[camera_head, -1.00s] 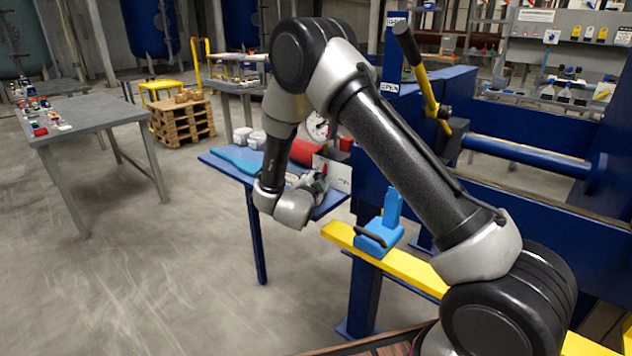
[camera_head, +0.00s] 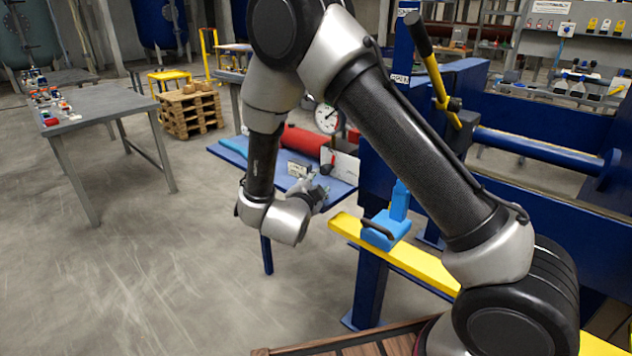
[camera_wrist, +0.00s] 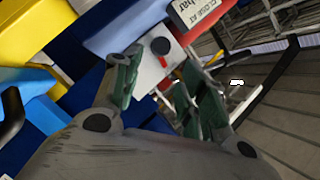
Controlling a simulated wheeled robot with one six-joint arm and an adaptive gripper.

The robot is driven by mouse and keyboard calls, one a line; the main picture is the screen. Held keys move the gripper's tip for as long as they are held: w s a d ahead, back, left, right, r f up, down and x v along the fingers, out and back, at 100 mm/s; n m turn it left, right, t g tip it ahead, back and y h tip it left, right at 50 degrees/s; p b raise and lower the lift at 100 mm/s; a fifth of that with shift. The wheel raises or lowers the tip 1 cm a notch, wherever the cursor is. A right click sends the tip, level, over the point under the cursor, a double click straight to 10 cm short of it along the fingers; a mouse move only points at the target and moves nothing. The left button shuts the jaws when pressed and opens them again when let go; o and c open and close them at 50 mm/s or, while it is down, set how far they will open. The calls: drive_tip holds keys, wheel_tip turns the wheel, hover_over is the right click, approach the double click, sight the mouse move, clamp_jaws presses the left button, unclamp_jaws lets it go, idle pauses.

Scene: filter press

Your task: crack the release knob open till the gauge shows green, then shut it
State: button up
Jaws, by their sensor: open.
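The release knob is a dark round knob (camera_wrist: 160,46) with a red mark below it, on a white plate (camera_wrist: 146,72) in the wrist view. In the head view, the knob (camera_head: 325,169) sits in front of the white plate by the red cylinder (camera_head: 305,142). The gauge (camera_head: 327,118) is a white round dial above it; its needle reading and colour zones are too small to tell. My gripper (camera_wrist: 162,78) is open, with its green-padded fingers pointing toward the plate and the knob beyond the tips. It also shows in the head view (camera_head: 317,191), left of and below the plate.
A white label (camera_wrist: 196,10) reading "CLOSE AT ... bar" is near the knob. The blue shelf (camera_head: 228,154) carries the cylinder. A blue block with a dark handle (camera_head: 385,230) sits on the yellow rail (camera_head: 425,268).

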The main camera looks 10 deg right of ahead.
sight(328, 171)
idle(0.3)
